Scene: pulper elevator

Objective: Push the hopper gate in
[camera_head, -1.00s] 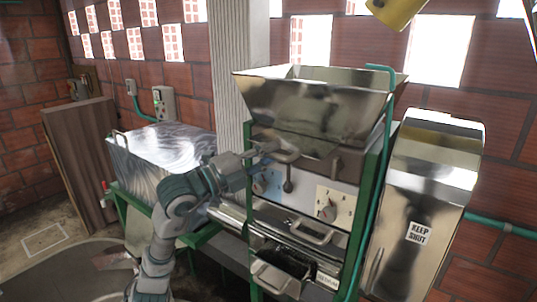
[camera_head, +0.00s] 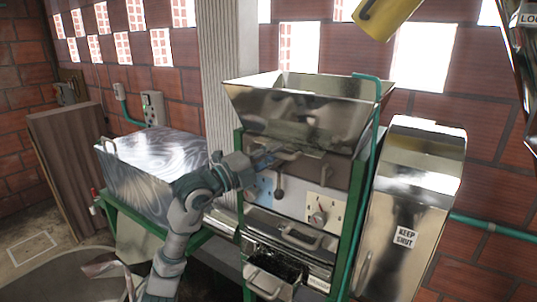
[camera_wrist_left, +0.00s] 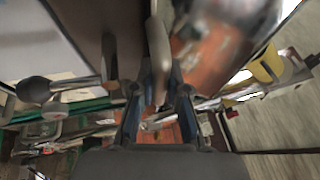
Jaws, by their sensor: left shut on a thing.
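The steel hopper (camera_head: 300,108) tops the green-framed machine. The hopper gate's curved handle (camera_head: 287,155) shows just below it, above the front panel. My left gripper (camera_head: 266,159) reaches this handle from the left. In the left wrist view, my left gripper's fingers (camera_wrist_left: 160,98) are on either side of the pale handle bar (camera_wrist_left: 157,50), shut on it. The gate plate itself is mostly hidden in the head view, so how far in it sits is hard to tell. My right gripper is not in view.
A green pipe (camera_head: 366,170) runs up the machine's right side. A steel cover marked KEEP SHUT (camera_head: 425,165) stands right; a steel box (camera_head: 150,165) stands left.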

